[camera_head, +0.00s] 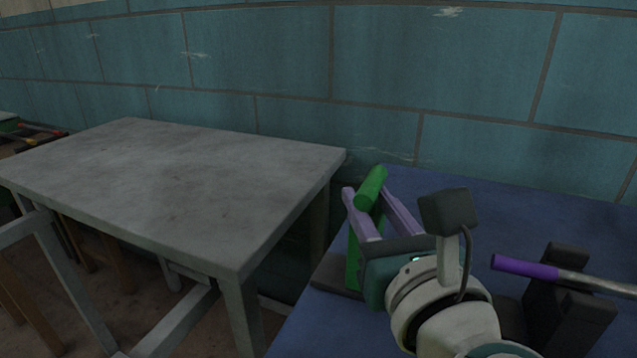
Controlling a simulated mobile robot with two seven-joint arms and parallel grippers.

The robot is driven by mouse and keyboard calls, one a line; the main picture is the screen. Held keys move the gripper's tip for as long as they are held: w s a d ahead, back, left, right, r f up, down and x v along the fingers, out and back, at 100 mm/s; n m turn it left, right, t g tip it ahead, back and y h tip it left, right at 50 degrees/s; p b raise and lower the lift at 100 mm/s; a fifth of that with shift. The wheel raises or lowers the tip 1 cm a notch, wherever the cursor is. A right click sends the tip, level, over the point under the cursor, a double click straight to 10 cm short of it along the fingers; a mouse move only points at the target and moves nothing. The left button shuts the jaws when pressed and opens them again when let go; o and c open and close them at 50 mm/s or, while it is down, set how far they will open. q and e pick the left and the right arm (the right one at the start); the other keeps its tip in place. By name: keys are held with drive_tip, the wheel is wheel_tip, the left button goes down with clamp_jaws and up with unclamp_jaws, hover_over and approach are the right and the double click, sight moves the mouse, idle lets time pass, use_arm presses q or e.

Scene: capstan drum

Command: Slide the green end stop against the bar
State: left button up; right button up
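The green end stop shows as a bright green cylinder (370,187) on top, with a narrow green upright (353,260) below it at the left end of the blue table. My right gripper (368,185) reaches in from the lower right, with its two lavender fingers on either side of the green cylinder. I cannot tell whether the fingers press on it. My gripper body hides much of what lies behind. A metal bar (600,284) with a purple end (524,267) lies across dark supports at the right. My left gripper is not in view.
The blue table (480,200) has clear surface behind my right arm. A dark base plate (335,275) sits by the green upright. A dark block stand (560,300) holds the bar. A bare grey table (170,180) stands at the left. A tiled wall closes the back.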

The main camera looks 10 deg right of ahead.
clamp_jaws()
drive_tip(key=shift+d, duration=0.1)
idle(1.0)
